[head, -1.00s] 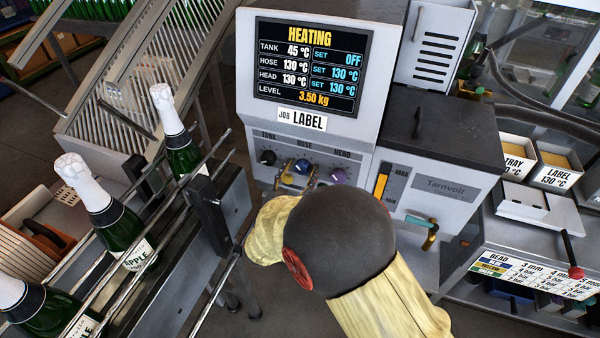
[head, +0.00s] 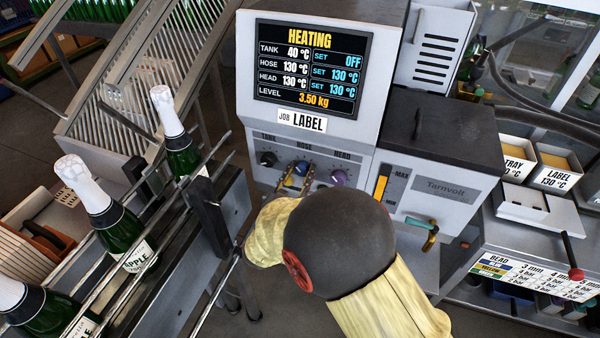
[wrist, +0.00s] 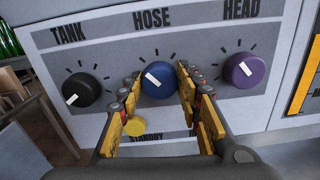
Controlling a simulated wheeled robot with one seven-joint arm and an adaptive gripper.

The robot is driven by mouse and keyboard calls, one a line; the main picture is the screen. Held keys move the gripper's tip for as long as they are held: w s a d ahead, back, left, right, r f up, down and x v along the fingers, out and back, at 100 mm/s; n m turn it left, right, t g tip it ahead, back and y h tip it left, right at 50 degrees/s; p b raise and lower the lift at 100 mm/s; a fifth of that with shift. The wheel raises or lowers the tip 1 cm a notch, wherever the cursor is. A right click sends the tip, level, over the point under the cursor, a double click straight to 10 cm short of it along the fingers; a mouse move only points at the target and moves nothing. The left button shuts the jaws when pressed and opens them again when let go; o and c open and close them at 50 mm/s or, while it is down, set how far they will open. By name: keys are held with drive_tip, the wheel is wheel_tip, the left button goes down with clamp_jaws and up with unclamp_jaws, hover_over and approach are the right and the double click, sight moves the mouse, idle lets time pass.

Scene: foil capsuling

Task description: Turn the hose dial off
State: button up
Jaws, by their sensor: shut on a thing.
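The blue hose dial (wrist: 158,79) sits under the word HOSE on the grey panel, between the tank dial and the head dial. Its white mark points up and left. In the head view the hose dial (head: 302,167) shows only in part, with my gripper (head: 297,180) at it. In the wrist view my gripper (wrist: 158,92) has one finger on each side of the dial and is shut on it. The display (head: 310,68) reads HEATING, with tank set OFF, and hose and head set 130 °C.
The black tank dial (wrist: 82,91) is left, its mark pointing down and left. The purple head dial (wrist: 245,70) is close on the right. A yellow standby button (wrist: 135,127) lies below. Bottles (head: 113,215) stand on a railed conveyor left of my arm.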

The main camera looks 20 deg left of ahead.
drive_tip(key=shift+r+n+p, duration=0.15)
drive_tip(key=shift+n+p, duration=0.15)
drive_tip(key=shift+p, duration=0.3)
drive_tip(key=n+p, duration=0.2)
drive_tip(key=p, duration=0.2)
drive_tip(key=shift+r+n, duration=0.1)
drive_tip(key=shift+n, duration=0.3)
drive_tip(key=n+p, duration=0.4)
drive_tip(key=p, duration=0.1)
drive_tip(key=shift+n, duration=0.3)
drive_tip(key=n+p, duration=0.3)
drive_tip(key=shift+a+p, duration=0.1)
drive_tip(key=shift+p, duration=0.25)
drive_tip(key=n+p, duration=0.2)
drive_tip(key=n, duration=0.1)
drive_tip(key=n+p, duration=0.1)
drive_tip(key=shift+f+n, duration=0.25)
drive_tip(key=shift+n, duration=0.35)
drive_tip(key=o, duration=1.1)
drive_tip(key=shift+o, duration=0.2)
